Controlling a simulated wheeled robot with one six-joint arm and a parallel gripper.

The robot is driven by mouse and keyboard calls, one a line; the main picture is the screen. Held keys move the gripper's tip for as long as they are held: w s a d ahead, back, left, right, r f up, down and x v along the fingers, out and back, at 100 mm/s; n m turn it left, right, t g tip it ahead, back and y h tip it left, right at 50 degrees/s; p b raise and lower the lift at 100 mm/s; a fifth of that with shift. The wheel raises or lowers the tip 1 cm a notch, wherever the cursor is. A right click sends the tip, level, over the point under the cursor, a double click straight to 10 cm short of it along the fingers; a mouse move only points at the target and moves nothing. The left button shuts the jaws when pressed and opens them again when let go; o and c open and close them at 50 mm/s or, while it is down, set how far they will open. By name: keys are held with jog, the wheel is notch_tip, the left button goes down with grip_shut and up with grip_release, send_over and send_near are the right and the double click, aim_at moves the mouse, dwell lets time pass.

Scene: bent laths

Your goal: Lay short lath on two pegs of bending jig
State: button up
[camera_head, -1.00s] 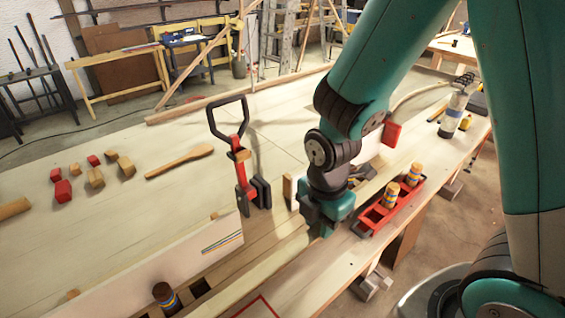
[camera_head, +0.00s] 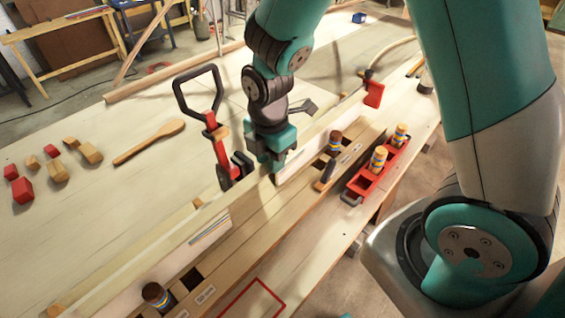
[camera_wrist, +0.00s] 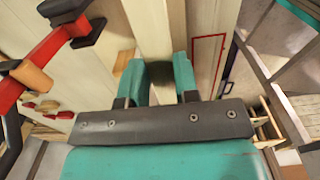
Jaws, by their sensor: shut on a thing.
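My gripper (camera_head: 270,163) is shut on a long pale lath (camera_head: 140,256), which runs from the lower left up to the jaws. In the wrist view the lath (camera_wrist: 158,35) passes between the fingers (camera_wrist: 159,82). The bending jig (camera_head: 262,228) is a long brown wooden bed. It has a brown peg with blue and yellow bands (camera_head: 156,295) at the near end and a similar peg (camera_head: 334,143) at the far end. The lath lies left of both pegs in the picture, along the white striped panel (camera_head: 205,232). I cannot tell whether it touches the panel.
A red tray (camera_head: 362,182) with two banded pegs stands right of the jig. A red clamp (camera_head: 220,150) with a black handle rises close left of my gripper.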

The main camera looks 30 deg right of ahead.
notch_tip(320, 180, down, 12)
jog(key=w+b, duration=0.2)
jog(key=b, duration=0.8)
jog(key=shift+w+a+f, duration=0.2)
jog(key=shift+w+a, duration=0.2)
jog(key=shift+a, duration=0.05)
jog(key=shift+f, duration=0.4)
jog(key=o, duration=1.2)
jog(key=shift+r, duration=0.2)
jog(key=shift+r+p, duration=2.3)
jog(key=shift+r, duration=0.6)
